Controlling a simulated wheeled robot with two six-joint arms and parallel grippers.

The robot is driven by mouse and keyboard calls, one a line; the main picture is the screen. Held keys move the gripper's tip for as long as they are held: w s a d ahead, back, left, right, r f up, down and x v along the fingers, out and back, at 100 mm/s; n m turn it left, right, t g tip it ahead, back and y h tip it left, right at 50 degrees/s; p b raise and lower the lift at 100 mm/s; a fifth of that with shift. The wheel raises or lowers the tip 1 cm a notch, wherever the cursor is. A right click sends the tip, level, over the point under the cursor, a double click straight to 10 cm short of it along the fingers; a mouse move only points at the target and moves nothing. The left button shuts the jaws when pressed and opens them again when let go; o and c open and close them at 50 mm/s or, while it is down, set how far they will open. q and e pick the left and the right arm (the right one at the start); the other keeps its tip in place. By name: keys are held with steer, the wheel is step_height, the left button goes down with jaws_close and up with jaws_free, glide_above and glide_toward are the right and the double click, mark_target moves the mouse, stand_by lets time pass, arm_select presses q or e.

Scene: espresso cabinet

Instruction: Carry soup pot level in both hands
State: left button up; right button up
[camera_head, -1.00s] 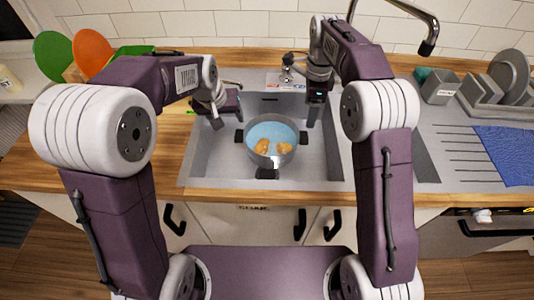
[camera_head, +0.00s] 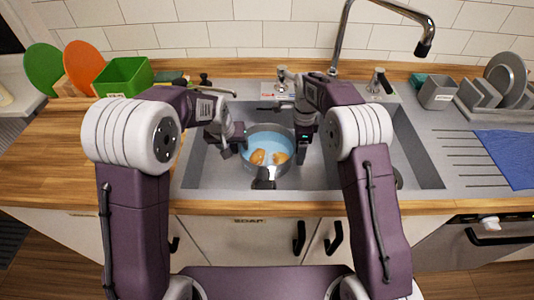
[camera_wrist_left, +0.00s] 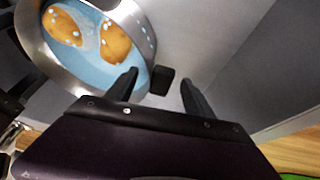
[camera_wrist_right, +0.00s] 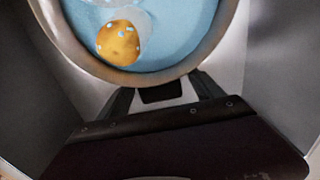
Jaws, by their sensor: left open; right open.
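The soup pot (camera_head: 272,178) is a steel pot in the sink basin, with pale blue liquid and brown lumps inside. It looks level.
The sink (camera_head: 320,178) has walls around the pot, with free floor to its right. A tall faucet (camera_head: 336,45) stands behind. A green box (camera_head: 125,77) sits at the left on the wooden counter, and a dish rack (camera_head: 490,95) and blue mat (camera_head: 510,155) at the right.

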arm_select(q)
steer(key=shift+x, duration=1.35)
arm_select(e)
steer(key=shift+f, duration=1.35)
arm_select(q)
steer(key=c, duration=1.2)
arm_select(e)
steer(key=c, duration=1.2)
arm_select(q)
jaws_close()
arm_select(e)
jaws_close()
arm_select(q)
steer(key=shift+r, duration=0.1)
arm_select(e)
steer(key=shift+r, duration=0.1)
